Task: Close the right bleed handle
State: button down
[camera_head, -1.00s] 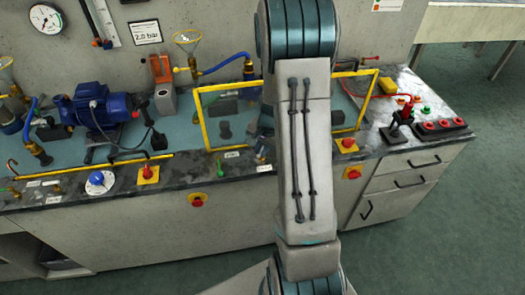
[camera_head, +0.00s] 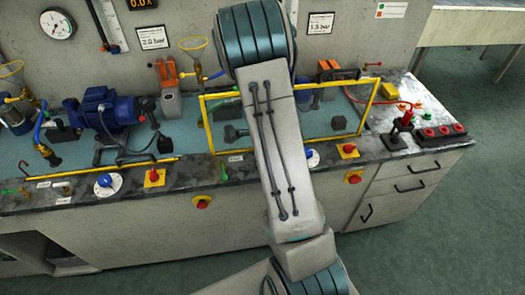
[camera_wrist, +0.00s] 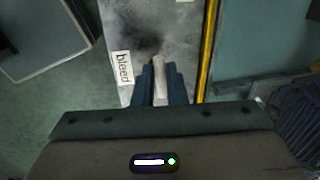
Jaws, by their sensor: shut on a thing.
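My gripper (camera_wrist: 162,72) shows in the wrist view with its two blue fingers shut on a pale grey handle (camera_wrist: 159,66). The handle stands up between the fingers over the grey worktop strip. A white label reading "bleed" (camera_wrist: 123,68) lies just left of the fingers. In the head view my own arm hides the gripper and this handle. Whether the handle's valve is open or closed cannot be told.
A yellow rail (camera_wrist: 208,48) runs close to the right of my fingers. In the head view, a yellow frame (camera_head: 208,135), a blue knob (camera_head: 313,158), a green handle (camera_head: 224,172) and a red emergency knob (camera_head: 348,149) are along the bench front.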

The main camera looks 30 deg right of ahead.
jog(key=shift+m, duration=0.4)
jog(key=c, duration=1.5)
grip_release()
jog(key=shift+r, duration=0.1)
jog(key=r, duration=0.4)
jog(key=s+r+p, duration=0.1)
jog(key=r, duration=0.4)
jog(key=s+r+p, duration=0.1)
jog(key=r, duration=0.3)
jog(key=shift+s+a+r, duration=0.25)
jog(key=shift+a, duration=0.15)
